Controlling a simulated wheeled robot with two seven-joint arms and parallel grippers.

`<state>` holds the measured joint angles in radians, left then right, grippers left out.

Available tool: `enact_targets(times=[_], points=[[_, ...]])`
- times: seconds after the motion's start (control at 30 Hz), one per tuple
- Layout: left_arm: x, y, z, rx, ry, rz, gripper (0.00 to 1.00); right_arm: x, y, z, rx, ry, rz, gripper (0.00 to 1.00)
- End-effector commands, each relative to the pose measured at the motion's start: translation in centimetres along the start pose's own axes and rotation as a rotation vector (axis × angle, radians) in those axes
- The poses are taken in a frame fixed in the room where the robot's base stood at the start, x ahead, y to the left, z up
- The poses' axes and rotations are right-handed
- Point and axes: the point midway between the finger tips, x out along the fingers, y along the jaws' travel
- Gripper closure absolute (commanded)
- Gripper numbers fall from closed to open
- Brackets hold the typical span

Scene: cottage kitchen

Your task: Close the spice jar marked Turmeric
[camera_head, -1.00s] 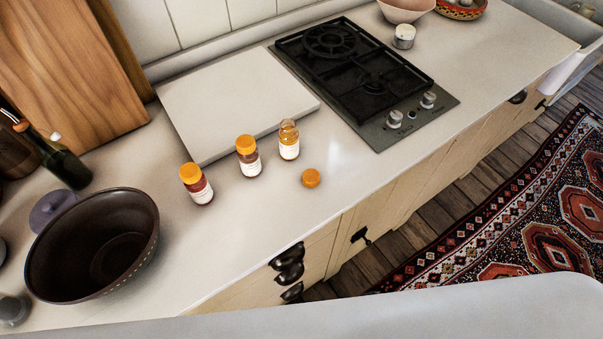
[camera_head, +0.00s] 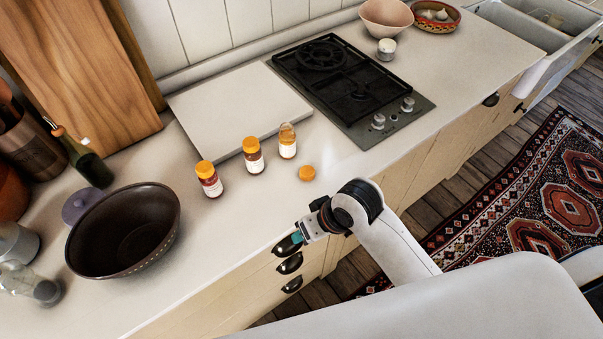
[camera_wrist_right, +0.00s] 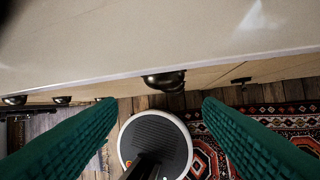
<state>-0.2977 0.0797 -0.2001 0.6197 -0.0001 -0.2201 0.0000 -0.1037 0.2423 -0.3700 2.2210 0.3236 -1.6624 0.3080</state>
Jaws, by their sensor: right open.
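Three small spice jars stand upright in a row on the counter in the head view. The left jar (camera_head: 210,181) and the middle jar (camera_head: 254,158) wear orange caps. The right jar (camera_head: 288,144) has no cap and holds yellowish-orange contents; its label is too small to read. A loose orange cap (camera_head: 307,173) lies on the counter just in front of it. My right gripper (camera_head: 299,236) is at the counter's front edge, near the drawer handles, apart from jars and cap. In the right wrist view its green fingers (camera_wrist_right: 158,100) are spread and empty. My left gripper is not seen.
A white board (camera_head: 235,108) lies behind the jars, and a black gas hob (camera_head: 350,85) is to the right. A dark bowl (camera_head: 125,232) stands at the left. Drawer handles (camera_wrist_right: 165,81) stick out below the counter edge.

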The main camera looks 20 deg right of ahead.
Motion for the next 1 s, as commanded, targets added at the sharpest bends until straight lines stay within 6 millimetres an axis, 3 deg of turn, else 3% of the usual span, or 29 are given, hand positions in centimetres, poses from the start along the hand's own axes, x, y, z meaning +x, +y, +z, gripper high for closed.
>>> enact_targets(times=[0.47,0.8,1.0], points=[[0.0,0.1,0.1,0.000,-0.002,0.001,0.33,-0.3,1.2,7.1,0.011,0.110,0.007,0.39],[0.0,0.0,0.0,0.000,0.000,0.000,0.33,-4.2,-2.5,14.7,0.181,0.240,-0.161,0.39],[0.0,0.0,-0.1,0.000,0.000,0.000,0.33,-7.0,-4.7,17.4,0.294,0.269,-0.240,0.39]])
